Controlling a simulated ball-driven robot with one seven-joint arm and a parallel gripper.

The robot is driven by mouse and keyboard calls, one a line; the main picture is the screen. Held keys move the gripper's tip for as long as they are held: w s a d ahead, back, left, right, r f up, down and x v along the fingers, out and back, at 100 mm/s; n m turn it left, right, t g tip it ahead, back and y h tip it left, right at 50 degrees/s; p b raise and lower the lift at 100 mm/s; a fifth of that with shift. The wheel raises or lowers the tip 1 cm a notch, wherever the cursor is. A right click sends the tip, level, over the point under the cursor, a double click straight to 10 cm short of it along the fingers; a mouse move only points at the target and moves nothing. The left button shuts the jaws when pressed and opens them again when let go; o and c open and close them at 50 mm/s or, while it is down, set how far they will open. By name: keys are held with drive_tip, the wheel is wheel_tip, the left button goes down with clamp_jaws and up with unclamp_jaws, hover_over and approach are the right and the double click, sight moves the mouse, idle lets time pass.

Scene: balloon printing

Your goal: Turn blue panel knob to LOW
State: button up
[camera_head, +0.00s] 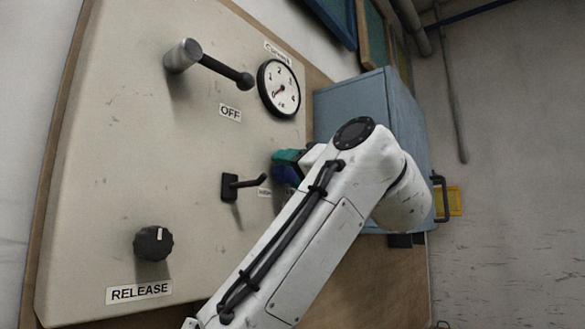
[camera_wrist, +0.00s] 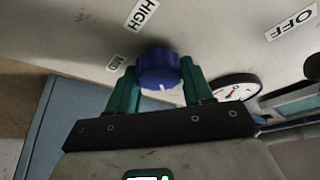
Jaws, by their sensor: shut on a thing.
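The blue knob (camera_wrist: 158,70) sits on the beige panel between the two teal fingers of my gripper (camera_wrist: 160,78) in the wrist view. The fingers are shut on its sides. A white mark shows on the knob's lower edge, on the side away from the HIGH label (camera_wrist: 142,14). A MID label (camera_wrist: 115,62) is to the left of the knob. No LOW label can be read. In the head view the blue knob (camera_head: 286,174) is partly hidden by my gripper (camera_head: 289,158) and arm.
The panel (camera_head: 130,120) also carries a lever (camera_head: 215,68) by an OFF label, a gauge (camera_head: 279,88), a small black lever (camera_head: 240,185) close to my gripper, and a black knob (camera_head: 153,243) above RELEASE. A blue-grey cabinet (camera_head: 350,100) stands behind my arm.

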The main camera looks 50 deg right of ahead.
drive_tip(key=shift+m+g+h+p, duration=0.6)
drive_tip(key=shift+m+p, duration=0.1)
drive_tip(key=shift+m, duration=1.6)
drive_tip(key=o, duration=1)
drive_tip(key=b+v, duration=0.3)
drive_tip(key=v, duration=0.7)
drive_tip(key=shift+s+a, duration=0.15)
drive_tip(key=shift+s, duration=0.25)
